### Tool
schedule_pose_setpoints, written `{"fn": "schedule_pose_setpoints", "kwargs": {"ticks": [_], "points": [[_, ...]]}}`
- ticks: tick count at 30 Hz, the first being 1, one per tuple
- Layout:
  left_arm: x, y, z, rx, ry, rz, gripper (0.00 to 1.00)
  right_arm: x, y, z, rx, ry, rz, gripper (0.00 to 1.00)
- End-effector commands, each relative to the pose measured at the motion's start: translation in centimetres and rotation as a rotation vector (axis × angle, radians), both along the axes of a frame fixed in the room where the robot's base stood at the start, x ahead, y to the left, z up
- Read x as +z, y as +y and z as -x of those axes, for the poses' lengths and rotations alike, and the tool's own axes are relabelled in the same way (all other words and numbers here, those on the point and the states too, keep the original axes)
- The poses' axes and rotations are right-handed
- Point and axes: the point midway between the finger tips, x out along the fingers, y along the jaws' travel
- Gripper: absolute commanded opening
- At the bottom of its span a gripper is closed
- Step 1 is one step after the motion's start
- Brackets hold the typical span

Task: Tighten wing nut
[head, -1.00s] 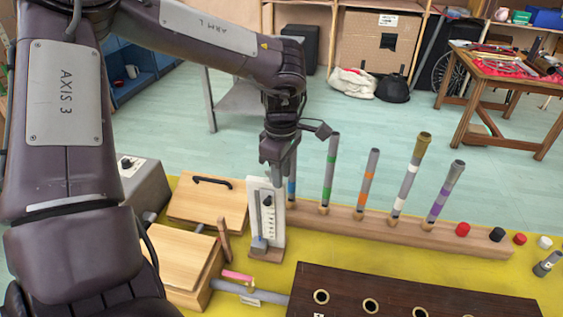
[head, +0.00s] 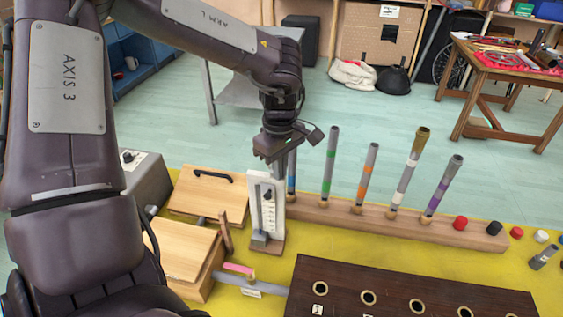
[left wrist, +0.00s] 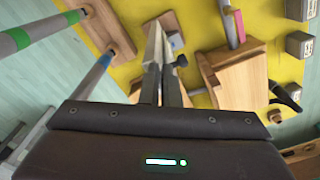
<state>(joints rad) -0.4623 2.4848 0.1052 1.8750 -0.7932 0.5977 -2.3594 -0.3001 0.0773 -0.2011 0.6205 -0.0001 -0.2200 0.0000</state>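The task's wing nut appears to be the small black knob (head: 266,195) on the face of a white upright panel (head: 279,201) with a printed scale. The knob also shows in the left wrist view (left wrist: 181,61), sticking out to the right of the panel's edge. My left gripper (head: 274,160) is just above the panel's top, pointing down. In the left wrist view its two dark fingers (left wrist: 161,82) look slightly apart, with nothing clearly between them. They are close to the panel's top end; I cannot tell whether they touch it. My right gripper is out of view.
Several banded tubes (head: 367,174) stand in a wooden rail (head: 420,230) right of the panel. A dark board with holes (head: 390,285) lies in front. Wooden boxes (head: 183,249) and a grey box (head: 147,180) stand left. Some yellow tabletop (head: 330,243) is clear.

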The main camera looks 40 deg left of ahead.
Motion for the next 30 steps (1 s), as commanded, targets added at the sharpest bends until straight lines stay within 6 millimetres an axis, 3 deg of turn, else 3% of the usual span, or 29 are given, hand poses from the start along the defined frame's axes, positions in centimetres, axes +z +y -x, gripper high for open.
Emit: {"fn": "schedule_pose_setpoints", "kwargs": {"ticks": [9, 18, 30], "points": [[0.1, 0.0, -0.1, -0.036, -0.005, -0.002, 0.0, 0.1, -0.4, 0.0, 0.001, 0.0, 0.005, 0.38], [0.2, 0.2, 0.5, -0.355, -0.004, -0.002, 0.0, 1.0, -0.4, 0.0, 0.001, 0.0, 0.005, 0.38], [0.2, 0.3, 0.7, -0.452, -0.004, -0.004, 0.0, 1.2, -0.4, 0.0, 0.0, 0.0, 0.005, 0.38]]}}
